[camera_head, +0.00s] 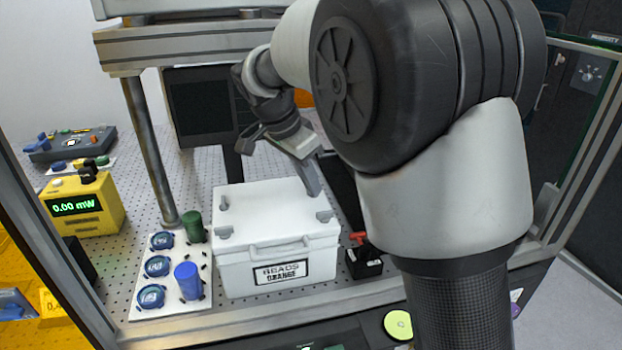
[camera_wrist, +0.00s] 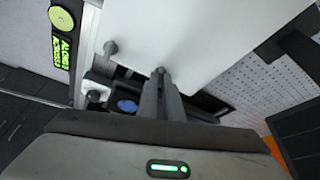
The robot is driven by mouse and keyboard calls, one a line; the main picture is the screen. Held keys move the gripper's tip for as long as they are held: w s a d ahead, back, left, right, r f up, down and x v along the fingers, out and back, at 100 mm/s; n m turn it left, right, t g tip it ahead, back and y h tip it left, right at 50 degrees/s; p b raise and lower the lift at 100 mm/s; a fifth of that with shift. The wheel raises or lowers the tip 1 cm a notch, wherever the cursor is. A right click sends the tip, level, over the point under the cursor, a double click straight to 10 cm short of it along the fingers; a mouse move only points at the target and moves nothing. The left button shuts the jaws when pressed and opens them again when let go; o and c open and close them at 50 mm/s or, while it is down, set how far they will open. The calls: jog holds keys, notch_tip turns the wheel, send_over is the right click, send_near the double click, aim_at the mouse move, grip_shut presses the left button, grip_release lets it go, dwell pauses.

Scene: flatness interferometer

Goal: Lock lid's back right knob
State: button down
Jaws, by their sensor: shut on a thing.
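A white box (camera_head: 275,262) with a white lid (camera_head: 268,207) stands on the perforated table; the lid also shows in the wrist view (camera_wrist: 205,40). Grey knobs sit at its corners: back left (camera_head: 223,202), front left (camera_head: 225,233) and front right (camera_head: 324,215). In the wrist view another knob (camera_wrist: 110,47) stands clear of my fingers. My gripper (camera_head: 314,190) reaches down at the lid's back right corner. In the wrist view its fingers (camera_wrist: 160,76) are close together around the back right knob, which they mostly hide; its turn angle cannot be read.
A white plate (camera_head: 143,300) with blue lens mounts, a blue cylinder (camera_head: 188,281) and a green cylinder (camera_head: 194,227) stands left of the box. A small black device with a red lever (camera_head: 362,255) is right. A dark monitor (camera_head: 205,105) stands behind; a frame post (camera_head: 150,150) rises left.

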jog(key=shift+w+a+m+g+h+p, duration=0.15)
jog(key=shift+m+g+p, duration=0.25)
jog(key=shift+m, duration=0.65)
jog(key=shift+w+d+m+g+h+p, duration=0.15)
jog(key=shift+m+g+p, duration=0.25)
jog(key=shift+m, duration=0.65)
jog(key=shift+s+a, duration=0.1)
jog(key=shift+a, duration=0.05)
jog(key=c, duration=1.9)
grip_release()
jog(key=p+v, duration=0.2)
jog(key=v, duration=1.5)
jog(key=shift+s+r+p, duration=0.1)
jog(key=shift+r+p, duration=0.15)
jog(key=shift+p, duration=0.15)
